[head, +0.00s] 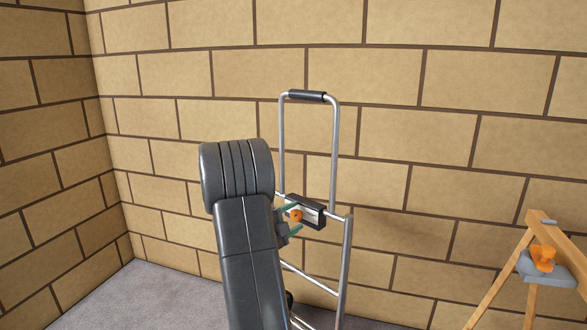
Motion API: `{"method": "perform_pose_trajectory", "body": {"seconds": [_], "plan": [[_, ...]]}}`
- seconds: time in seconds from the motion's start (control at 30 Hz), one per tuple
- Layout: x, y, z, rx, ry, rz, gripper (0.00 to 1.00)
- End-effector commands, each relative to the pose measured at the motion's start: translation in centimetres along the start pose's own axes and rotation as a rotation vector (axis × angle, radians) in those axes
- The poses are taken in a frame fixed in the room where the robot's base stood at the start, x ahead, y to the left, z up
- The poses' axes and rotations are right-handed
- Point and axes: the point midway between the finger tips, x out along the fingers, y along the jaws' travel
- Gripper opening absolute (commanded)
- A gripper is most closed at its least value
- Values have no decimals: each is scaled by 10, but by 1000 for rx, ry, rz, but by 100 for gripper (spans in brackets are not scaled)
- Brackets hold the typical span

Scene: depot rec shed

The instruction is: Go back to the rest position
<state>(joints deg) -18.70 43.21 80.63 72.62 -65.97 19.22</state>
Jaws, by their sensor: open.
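My gripper (293,217) is in the middle of the head view, partly hidden behind my dark arm. Its two greenish fingers are apart, one above and one below a small orange knob (296,215). The knob appears to be on the pale face of a dark-framed box (312,211). I cannot tell whether the fingers touch the knob. The box sits on a silver tube-framed cart (336,150) with a black grip on top. My arm hides the cart's lower left part.
A wooden trestle (506,277) stands at the right, with a grey block (545,269) and an orange piece (543,257) on it. A tan block wall (420,120) closes the back, and another wall the left. Bare grey floor (150,295) shows at lower left.

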Motion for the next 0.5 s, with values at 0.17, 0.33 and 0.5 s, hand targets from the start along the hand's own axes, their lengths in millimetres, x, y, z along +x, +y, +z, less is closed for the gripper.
{"method": "perform_pose_trajectory", "body": {"seconds": [0.17,0.33,0.5], "plan": [[-7,0,0,14,0,0,58],[-32,-2,0,20,-3,-1,58],[-66,-2,0,18,-4,0,58]]}}
